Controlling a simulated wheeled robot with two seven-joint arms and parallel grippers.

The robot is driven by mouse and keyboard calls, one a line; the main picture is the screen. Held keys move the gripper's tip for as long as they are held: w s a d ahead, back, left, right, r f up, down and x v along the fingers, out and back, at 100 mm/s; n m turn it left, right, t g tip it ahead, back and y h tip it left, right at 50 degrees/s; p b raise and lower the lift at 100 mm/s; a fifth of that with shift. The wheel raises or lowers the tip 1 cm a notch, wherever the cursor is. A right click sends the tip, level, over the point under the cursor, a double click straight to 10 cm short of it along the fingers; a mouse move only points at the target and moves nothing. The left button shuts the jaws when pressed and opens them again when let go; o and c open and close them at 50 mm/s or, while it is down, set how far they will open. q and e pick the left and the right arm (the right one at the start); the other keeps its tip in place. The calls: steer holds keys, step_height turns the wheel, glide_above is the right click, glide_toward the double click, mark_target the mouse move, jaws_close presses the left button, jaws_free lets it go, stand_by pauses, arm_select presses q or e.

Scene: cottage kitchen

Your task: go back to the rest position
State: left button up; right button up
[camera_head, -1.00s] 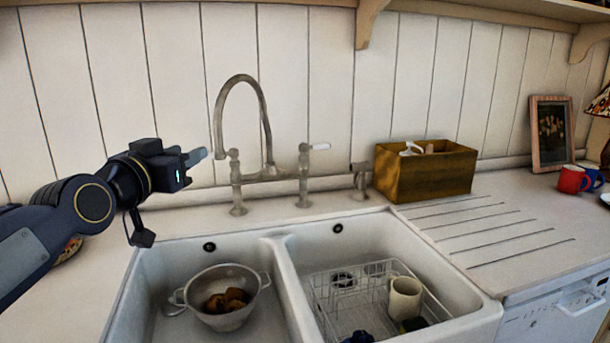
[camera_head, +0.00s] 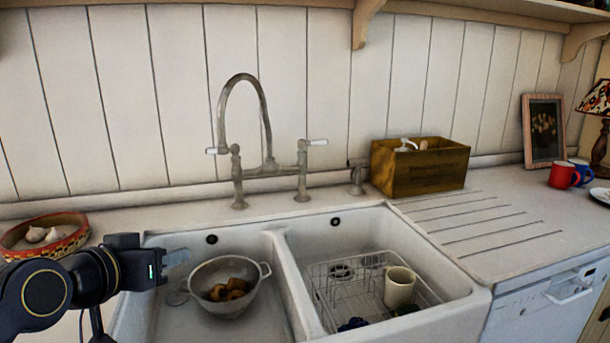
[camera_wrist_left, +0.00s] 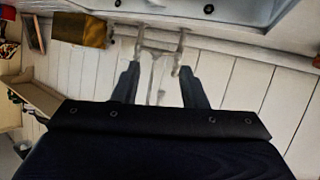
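My left gripper (camera_head: 178,258) is at the left of the head view, beside the colander in the left basin, with its fingers pointing right. In the left wrist view its two fingers (camera_wrist_left: 159,74) stand apart with nothing between them, so it is open and empty. The bridge tap (camera_head: 268,165) stands behind the sink, and both of its white-tipped levers show. It also appears beyond the fingers in the left wrist view (camera_wrist_left: 158,48), which is upside down. My right gripper is in neither view.
The double sink (camera_head: 285,275) holds a metal colander (camera_head: 212,275) with brown food on the left and a wire rack (camera_head: 330,292) with a cream mug (camera_head: 399,288) on the right. A basket (camera_head: 75,240) with garlic stands behind my left arm. A wooden box (camera_head: 420,168) stands right of the tap.

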arm_select(q)
steer(key=s+d+f+n+g, duration=0.25)
steer(key=s+f+g, duration=0.45)
steer(key=s+f, duration=1.5)
step_height(320, 180, up, 14)
steer(key=w+p, duration=0.1)
steer(key=p, duration=1.2)
steer(key=shift+a+r+p, duration=0.15)
steer(key=shift+a+p, duration=0.2)
steer(key=shift+p, duration=0.05)
